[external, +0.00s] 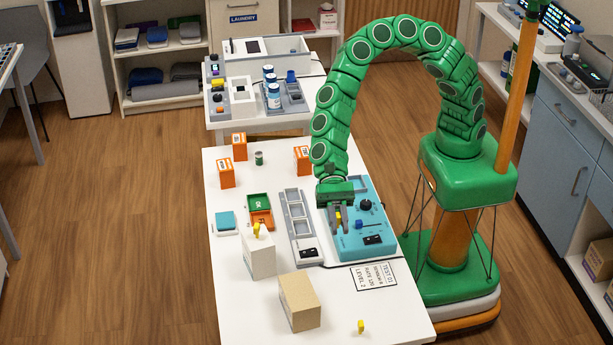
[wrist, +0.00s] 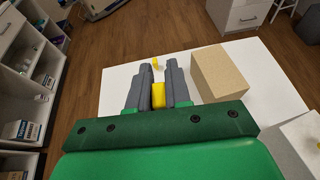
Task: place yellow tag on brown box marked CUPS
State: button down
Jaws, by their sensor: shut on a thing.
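My gripper (external: 338,224) is shut on a yellow tag (external: 338,214) above the blue control panel. In the wrist view the tag (wrist: 158,96) sits between the two grey fingers of my gripper (wrist: 155,85). A plain brown box (external: 299,303) stands near the table's front, below and left of my gripper in the external view. It also shows in the wrist view (wrist: 218,74), right of the fingers and apart from them. No CUPS marking is readable on its visible faces. Another yellow piece (external: 361,326) stands on the table right of the brown box.
A white box (external: 258,256) with a yellow piece (external: 256,228) on top stands behind the brown box. The blue panel (external: 350,243) with a black knob and a grey tray (external: 296,215) lie near my gripper. Small orange boxes (external: 227,173) stand farther back. The front right table is mostly clear.

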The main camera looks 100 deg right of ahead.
notch_tip(320, 180, up, 3)
jog(key=a, duration=0.2)
jog(key=g, duration=0.1)
send_over(300, 295)
jog(key=s+d, duration=0.1)
jog(key=s, duration=0.1)
jog(key=shift+n, duration=0.3)
notch_tip(300, 295, down, 7)
jog(key=shift+w+f, duration=0.15)
jog(key=shift+w+a+f, duration=0.3)
jog(key=shift+w+f, duration=0.15)
jog(key=shift+f, duration=0.2)
jog(key=shift+w+a+f, duration=0.3)
jog(key=shift+w+f, duration=0.1)
jog(key=shift+f, duration=1.65)
jog(key=shift+f, duration=0.1)
jog(key=c, duration=1.1)
grip_release()
jog(key=shift+o, duration=0.2)
